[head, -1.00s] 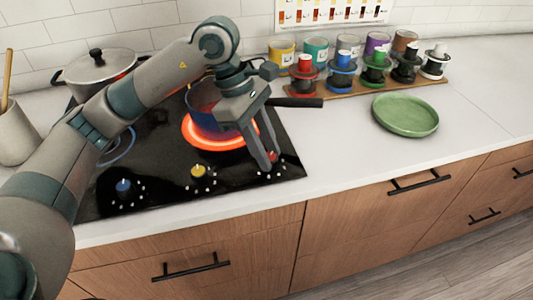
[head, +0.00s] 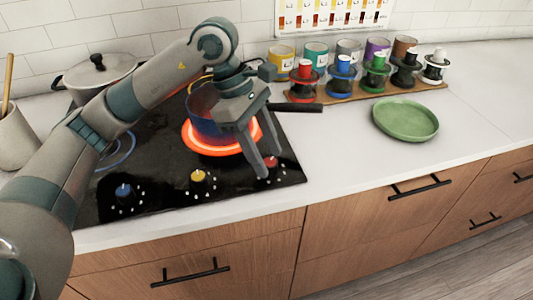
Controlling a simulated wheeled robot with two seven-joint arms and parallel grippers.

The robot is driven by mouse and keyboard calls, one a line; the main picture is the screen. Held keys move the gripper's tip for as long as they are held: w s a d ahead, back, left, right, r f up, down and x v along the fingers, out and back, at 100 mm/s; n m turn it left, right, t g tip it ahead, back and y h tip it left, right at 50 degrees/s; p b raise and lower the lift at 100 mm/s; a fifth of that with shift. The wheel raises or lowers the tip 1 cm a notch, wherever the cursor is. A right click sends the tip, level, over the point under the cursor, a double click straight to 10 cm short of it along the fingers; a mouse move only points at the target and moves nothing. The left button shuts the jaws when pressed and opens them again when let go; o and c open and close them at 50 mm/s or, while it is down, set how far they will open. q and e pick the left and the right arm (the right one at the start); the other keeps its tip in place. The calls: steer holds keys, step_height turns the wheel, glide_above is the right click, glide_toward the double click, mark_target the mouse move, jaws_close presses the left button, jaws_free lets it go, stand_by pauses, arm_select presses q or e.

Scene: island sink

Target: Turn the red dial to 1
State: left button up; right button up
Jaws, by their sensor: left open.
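The red dial (head: 271,161) is on the front right of the black cooktop, with small white marks around it. My left gripper (head: 268,170) is open, pointing down at the dial. One finger is to the left of the dial and the other is at its right side, partly covering it. I cannot tell whether the fingers touch it. The dial's pointer setting is too small to read. My right gripper is out of view.
A pan (head: 205,108) sits on the glowing orange burner (head: 216,150) behind the dial. A yellow dial (head: 198,176) and a blue dial (head: 124,191) are to the left. A green plate (head: 405,118) lies on the counter at right.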

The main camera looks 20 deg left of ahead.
arm_select(q)
steer(key=b+v, duration=0.1)
steer(key=v, duration=1.5)
steer(key=shift+a+r, duration=0.2)
steer(key=shift+r, duration=0.15)
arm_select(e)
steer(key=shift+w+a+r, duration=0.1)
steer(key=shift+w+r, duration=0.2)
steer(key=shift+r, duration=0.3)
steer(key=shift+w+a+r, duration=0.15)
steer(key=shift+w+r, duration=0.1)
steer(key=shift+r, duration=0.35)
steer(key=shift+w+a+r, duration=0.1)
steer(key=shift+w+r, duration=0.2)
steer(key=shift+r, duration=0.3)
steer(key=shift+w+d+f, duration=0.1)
